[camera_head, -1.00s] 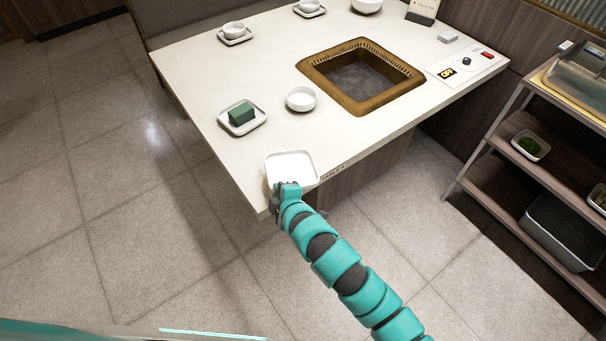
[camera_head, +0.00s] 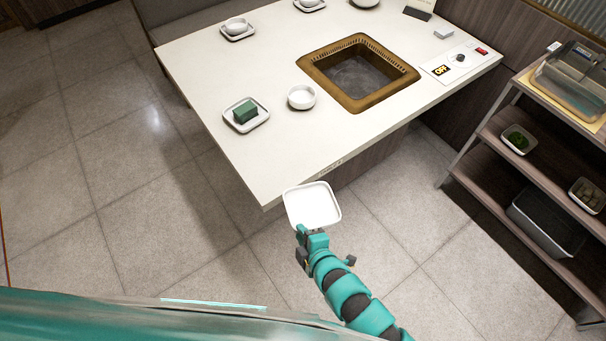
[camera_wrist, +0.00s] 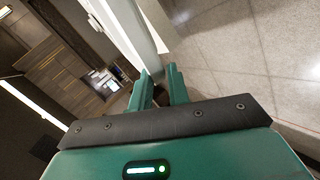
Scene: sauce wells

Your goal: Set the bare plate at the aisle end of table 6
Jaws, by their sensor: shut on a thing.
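The bare plate (camera_head: 313,207) is white and square with rounded corners, and nothing lies on it. My gripper (camera_head: 303,233) is shut on its near edge. In the head view the plate shows just beyond the near edge of the table (camera_head: 262,165), in front of the floor; its height cannot be told. In the wrist view the plate (camera_wrist: 124,32) shows nearly edge-on as a pale strip, running up from my gripper's fingertips (camera_wrist: 160,82). The table's edge carries a small label, too small to read here.
On the table are a plate with a green block (camera_head: 246,114), a white bowl (camera_head: 301,97), a brown-framed grill well (camera_head: 357,72) and an OFF control panel (camera_head: 460,62). The tabletop's near corner is clear. A shelf cart (camera_head: 500,140) stands at right.

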